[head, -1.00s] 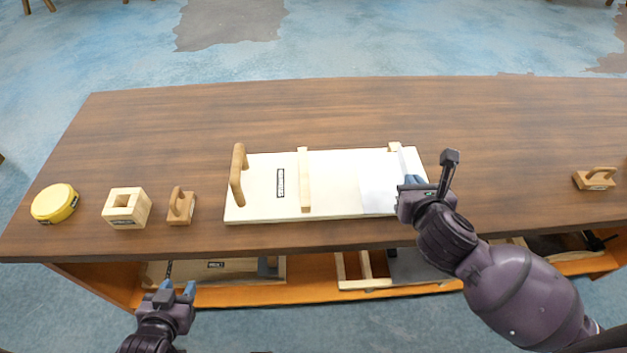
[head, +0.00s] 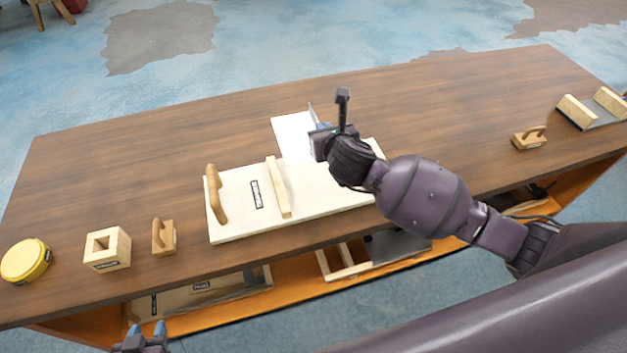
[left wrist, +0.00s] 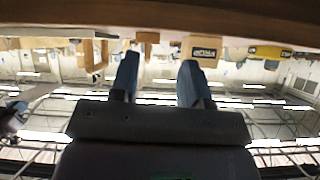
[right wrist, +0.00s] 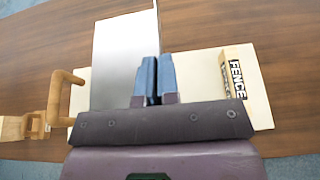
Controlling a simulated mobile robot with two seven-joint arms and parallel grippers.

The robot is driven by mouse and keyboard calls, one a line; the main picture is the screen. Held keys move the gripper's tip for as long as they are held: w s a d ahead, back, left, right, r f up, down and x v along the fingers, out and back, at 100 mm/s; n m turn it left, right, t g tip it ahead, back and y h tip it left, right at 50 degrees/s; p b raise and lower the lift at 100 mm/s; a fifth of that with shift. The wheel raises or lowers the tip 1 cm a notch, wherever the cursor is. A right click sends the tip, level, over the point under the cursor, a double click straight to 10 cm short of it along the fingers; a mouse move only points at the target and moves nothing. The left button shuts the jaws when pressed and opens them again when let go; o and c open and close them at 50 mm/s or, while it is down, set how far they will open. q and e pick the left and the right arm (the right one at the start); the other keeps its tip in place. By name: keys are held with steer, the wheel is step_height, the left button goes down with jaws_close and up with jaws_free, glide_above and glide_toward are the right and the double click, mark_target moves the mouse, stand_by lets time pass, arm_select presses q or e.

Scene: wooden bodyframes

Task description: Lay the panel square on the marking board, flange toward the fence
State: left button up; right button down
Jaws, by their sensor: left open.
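The pale metal panel (head: 292,137) is in my right gripper (head: 318,128), which is shut on its raised flange edge. The right wrist view shows the panel (right wrist: 122,60) left of the closed fingers (right wrist: 152,80). In the head view it overlaps the far side of the cream marking board (head: 330,194) and extends past it; its height is unclear. The block labelled FENCE (right wrist: 240,85) is at the board's right in the right wrist view; my right arm hides that area in the head view. My left gripper (head: 147,335) is open and empty, below the table's front edge.
The board has a handle (head: 214,194) and a wooden bar (head: 279,187). A yellow tape case (head: 26,261), a hollow wooden block (head: 107,249) and a small handled block (head: 164,237) stand left. Another handled block (head: 529,139) is right. The table's back left is clear.

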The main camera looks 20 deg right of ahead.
mark_target(322, 190)
step_height(322, 190, down, 18)
steer(key=shift+r+b, duration=0.1)
steer(key=shift+b, duration=1.15)
steer(key=shift+f, duration=0.2)
steer(key=c, duration=1.4)
jaws_free()
steer(key=shift+o, duration=0.2)
